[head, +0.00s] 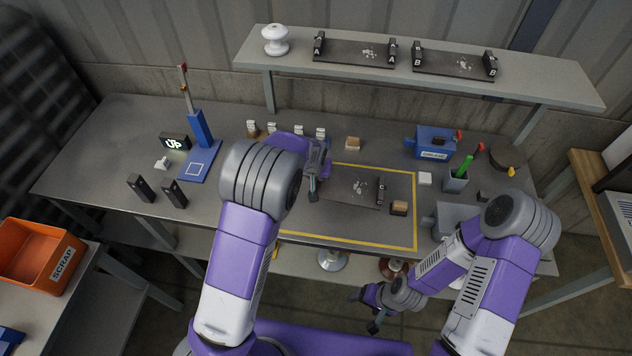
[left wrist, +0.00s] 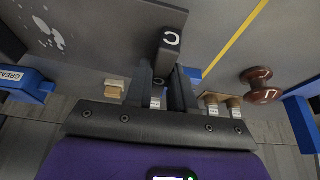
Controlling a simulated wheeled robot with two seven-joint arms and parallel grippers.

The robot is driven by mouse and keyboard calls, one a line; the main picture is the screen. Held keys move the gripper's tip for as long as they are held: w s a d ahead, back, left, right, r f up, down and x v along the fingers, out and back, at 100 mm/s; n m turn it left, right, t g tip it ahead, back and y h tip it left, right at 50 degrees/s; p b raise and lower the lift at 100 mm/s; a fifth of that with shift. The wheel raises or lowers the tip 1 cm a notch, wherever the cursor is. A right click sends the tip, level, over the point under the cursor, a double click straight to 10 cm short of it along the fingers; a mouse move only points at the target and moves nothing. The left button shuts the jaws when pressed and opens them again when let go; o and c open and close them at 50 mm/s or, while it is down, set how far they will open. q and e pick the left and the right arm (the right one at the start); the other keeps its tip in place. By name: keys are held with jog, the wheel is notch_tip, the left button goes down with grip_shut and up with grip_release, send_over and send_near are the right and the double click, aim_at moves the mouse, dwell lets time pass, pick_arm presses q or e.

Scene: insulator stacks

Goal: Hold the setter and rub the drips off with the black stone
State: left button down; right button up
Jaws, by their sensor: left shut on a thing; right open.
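The setter (head: 337,190) is a dark flat plate with a pale patch of drips (head: 360,187), lying inside the yellow outline on the bench. A dark end block (head: 381,193) stands at its right end. My left gripper (head: 314,178) is at its left end, shut on the end block marked C (left wrist: 171,45) in the left wrist view. The drips also show there (left wrist: 45,32). My right gripper (head: 369,314) is open and empty in front of the bench, away from the setter. A small black block (head: 483,196) lies at the right; I cannot tell whether it is the stone.
A tan-topped dark block (head: 399,208) sits near the setter's front right. A blue grease box (head: 435,143) and a cup with green sticks (head: 456,180) stand right. Setters A (head: 350,55) and B (head: 450,66) lie on the shelf (head: 560,88). An orange scrap bin (head: 40,257) stands left.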

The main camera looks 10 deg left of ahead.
aim_at(317, 187)
pick_arm(q)
jog(key=shift+r, duration=1.15)
pick_arm(e)
jog(key=shift+r, duration=0.15)
pick_arm(q)
jog(key=shift+f, duration=0.15)
jog(key=shift+w+d+f+b, duration=0.1)
jog(key=shift+f+b, duration=1.4)
jog(key=shift+f, duration=0.6)
jog(key=shift+d+f+b, duration=0.1)
jog(key=shift+f+b, duration=1.4)
jog(key=shift+f, duration=0.6)
pick_arm(e)
notch_tip(317, 187, down, 6)
pick_arm(q)
jog(key=shift+f, duration=0.4)
pick_arm(e)
jog(key=shift+f, duration=0.3)
jog(key=shift+o, duration=0.5)
